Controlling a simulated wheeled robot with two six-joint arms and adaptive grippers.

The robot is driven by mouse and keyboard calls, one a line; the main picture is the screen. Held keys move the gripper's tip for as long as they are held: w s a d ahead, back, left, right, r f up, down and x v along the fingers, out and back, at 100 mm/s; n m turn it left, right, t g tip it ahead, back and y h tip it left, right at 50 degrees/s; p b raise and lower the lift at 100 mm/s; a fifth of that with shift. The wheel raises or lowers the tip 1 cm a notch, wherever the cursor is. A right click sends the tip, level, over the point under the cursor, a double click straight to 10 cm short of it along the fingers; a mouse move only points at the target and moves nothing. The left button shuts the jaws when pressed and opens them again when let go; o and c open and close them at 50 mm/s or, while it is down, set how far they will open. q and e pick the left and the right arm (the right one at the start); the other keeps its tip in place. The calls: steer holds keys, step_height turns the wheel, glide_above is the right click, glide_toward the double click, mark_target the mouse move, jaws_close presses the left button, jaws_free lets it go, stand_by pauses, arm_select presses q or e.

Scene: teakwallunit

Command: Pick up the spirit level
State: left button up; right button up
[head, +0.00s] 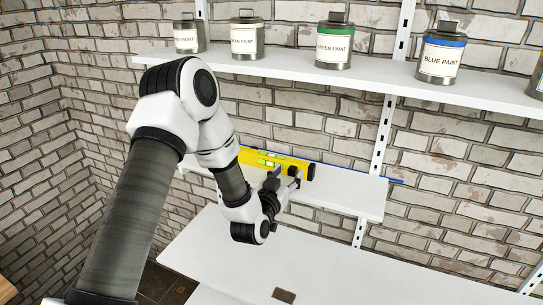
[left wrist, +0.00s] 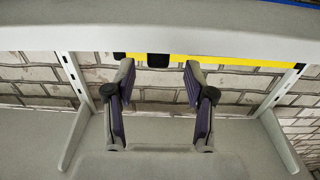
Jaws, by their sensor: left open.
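The yellow spirit level (head: 301,168) lies lengthwise on the small white middle shelf (head: 345,195), with a green vial window near its middle. My left arm hides part of it. My left gripper (head: 284,177) is open and empty at the near side of the level, close to its right half. In the left wrist view the open fingers (left wrist: 158,70) point toward the level, which shows as a yellow strip (left wrist: 235,61) with black patches. Whether a finger touches it cannot be told. My right gripper is not in view.
An upper shelf (head: 290,77) holds several paint cans, including green (head: 335,45) and blue (head: 441,54). A thin blue item (head: 395,181) sticks out past the middle shelf's right end. A wide white lower surface (head: 240,255) has much free room, with a small brown patch (head: 284,296).

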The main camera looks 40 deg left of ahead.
arm_select(q)
steer(key=shift+w+a+r, duration=0.15)
steer(key=shift+w+a, duration=0.1)
steer(key=shift+w, duration=0.25)
steer(key=shift+w+d, duration=0.15)
steer(key=shift+w, duration=0.05)
steer(key=shift+d, duration=0.1)
steer(key=shift+c, duration=1)
steer(key=c, duration=0.6)
jaws_close()
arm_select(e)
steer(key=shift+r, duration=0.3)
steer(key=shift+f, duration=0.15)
